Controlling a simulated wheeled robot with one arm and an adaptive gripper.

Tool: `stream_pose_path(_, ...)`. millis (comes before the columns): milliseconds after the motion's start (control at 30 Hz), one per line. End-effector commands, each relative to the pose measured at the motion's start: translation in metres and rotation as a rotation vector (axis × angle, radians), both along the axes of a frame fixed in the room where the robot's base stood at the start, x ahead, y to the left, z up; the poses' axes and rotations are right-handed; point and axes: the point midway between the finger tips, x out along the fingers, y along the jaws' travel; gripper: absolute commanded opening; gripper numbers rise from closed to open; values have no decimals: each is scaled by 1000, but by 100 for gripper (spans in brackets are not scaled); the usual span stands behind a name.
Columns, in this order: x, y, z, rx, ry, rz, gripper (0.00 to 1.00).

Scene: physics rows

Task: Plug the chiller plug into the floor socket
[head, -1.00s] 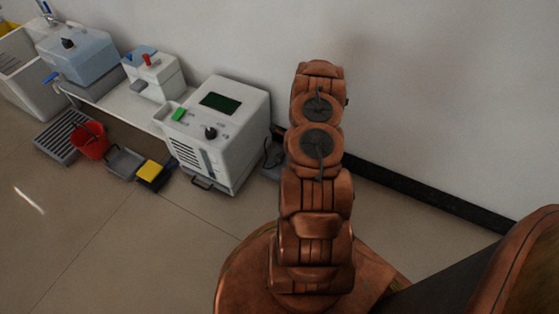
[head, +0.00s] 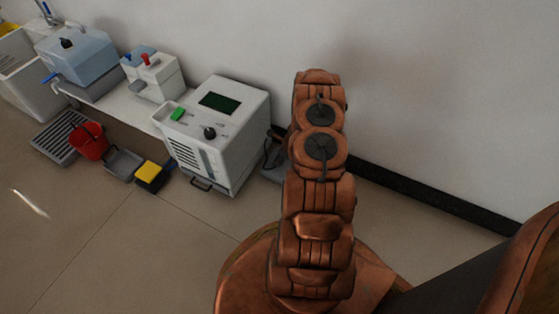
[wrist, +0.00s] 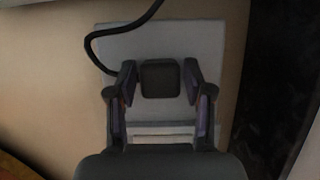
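The chiller seems to be the white box (head: 219,135) with a dark display and black knob in the head view. My gripper (wrist: 160,82) is open. Its fingers are on either side of the plug, with small gaps showing. The plate's edge (head: 275,172) shows beside the chiller in the head view, where my arm hides the gripper and plug. I cannot make out the socket's openings.
A low white bench (head: 125,108) carries a blue-topped tank (head: 78,60) and a small white unit (head: 153,80). A red bucket (head: 88,142), grey tray (head: 123,163) and yellow sponge (head: 150,173) are on the floor. A black baseboard (head: 430,198) runs along the wall. The front floor is clear.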

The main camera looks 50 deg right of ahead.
Motion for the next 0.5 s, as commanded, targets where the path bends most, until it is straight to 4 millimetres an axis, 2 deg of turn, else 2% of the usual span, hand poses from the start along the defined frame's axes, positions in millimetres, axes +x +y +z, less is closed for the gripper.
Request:
stream_pose_path(67,0,0,0,0,0,0,40)
stream_pose_path(333,0,0,0,0,0,0,11)
stream_pose_path(500,0,0,0,0,0,0,10)
